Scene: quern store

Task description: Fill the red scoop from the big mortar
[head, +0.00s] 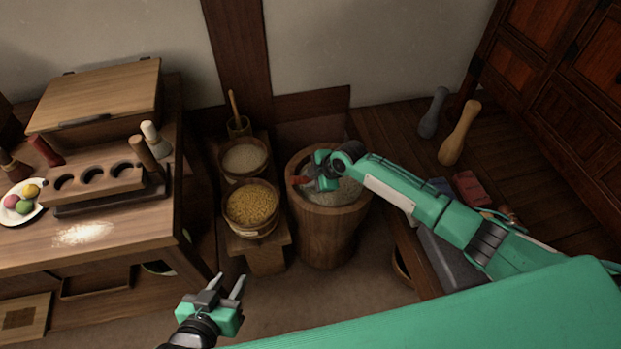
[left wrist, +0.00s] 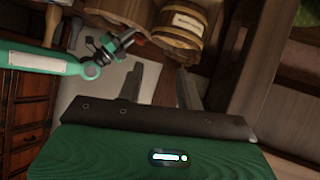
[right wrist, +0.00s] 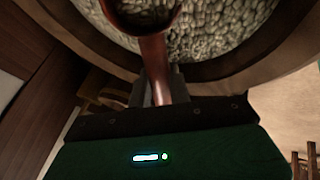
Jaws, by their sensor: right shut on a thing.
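The big mortar (head: 327,238) is a round wooden tub on the floor, holding pale grain (right wrist: 215,30). My right gripper (head: 312,181) is over the mortar's mouth, shut on the handle of the red scoop (head: 297,181). In the right wrist view the scoop (right wrist: 153,55) reaches out over the grain. Its bowl is cut off by the top edge, and I cannot tell whether it touches the grain or what it holds. My left gripper (head: 227,287) is open and empty, low in front of the bench, with its fingers apart in the left wrist view (left wrist: 163,82).
Left of the mortar, a low stand (head: 263,257) bears a tub of yellow grain (head: 250,207) and a tub of pale grain (head: 244,157). A workbench (head: 120,235) with a rack and plate stands further left. Two pestles (head: 459,135) (head: 433,113) stand behind right.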

